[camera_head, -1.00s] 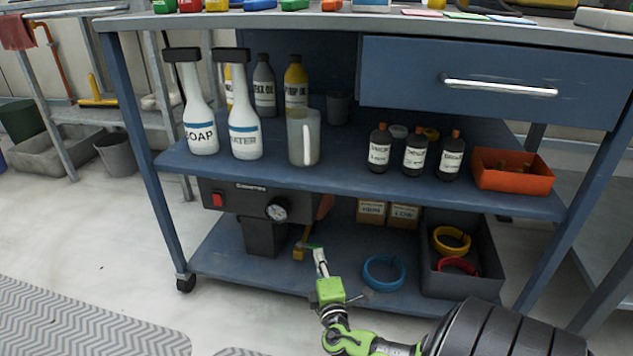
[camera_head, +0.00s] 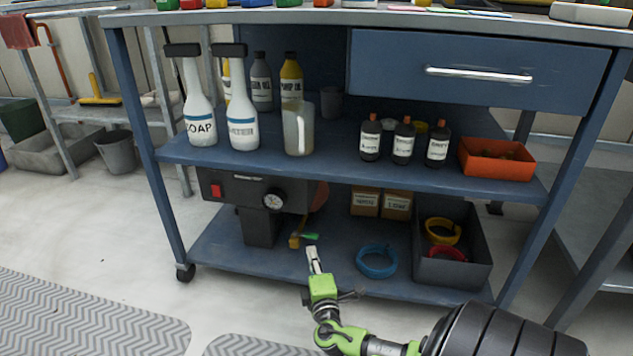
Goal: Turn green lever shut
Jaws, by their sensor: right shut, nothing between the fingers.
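The green lever (camera_head: 310,237) is small and sits at the end of a yellow pipe fitting (camera_head: 295,241). The fitting comes off the right side of the dark machine (camera_head: 262,190) on the cart's lower shelf. The lever points roughly right in the picture. My right gripper (camera_head: 311,250) is shut and empty. Its fingertips are just in front of and below the lever, with a small gap between them in the picture; the depth of that gap is hard to tell. My left gripper is not in view.
A blue hose ring (camera_head: 376,261) lies right of my gripper on the lower shelf (camera_head: 225,255). The upper shelf (camera_head: 330,165) with bottles is overhead.

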